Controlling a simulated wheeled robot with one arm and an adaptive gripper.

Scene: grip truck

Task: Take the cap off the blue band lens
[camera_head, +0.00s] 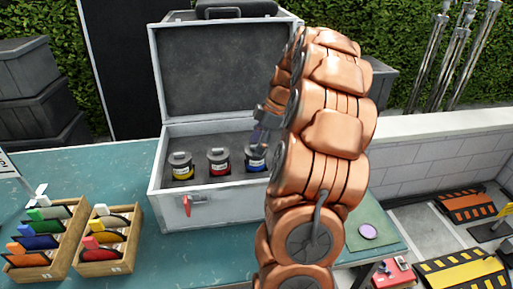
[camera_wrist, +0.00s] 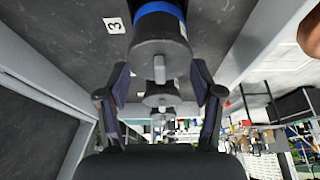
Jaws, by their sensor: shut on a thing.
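The blue band lens (camera_head: 256,160) stands upright at the right of a row in the open grey case, partly hidden by my arm. In the wrist view the blue band (camera_wrist: 158,9) shows at the top, with the dark cap (camera_wrist: 160,45) at the lens's near end. A small pale tab (camera_wrist: 159,68) sticks out from it. My gripper (camera_head: 262,130) is over this lens. In the wrist view its two fingers (camera_wrist: 160,72) stand on either side of the cap and are shut on it. Exact finger contact is hard to see.
A red band lens (camera_head: 218,162) and a yellow band lens (camera_head: 180,167) stand to the left in the case (camera_head: 205,215). The raised lid (camera_head: 225,70) is behind. Two wooden trays (camera_head: 105,266) of coloured items stand at the left on the teal table. A purple disc (camera_head: 368,231) lies at right.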

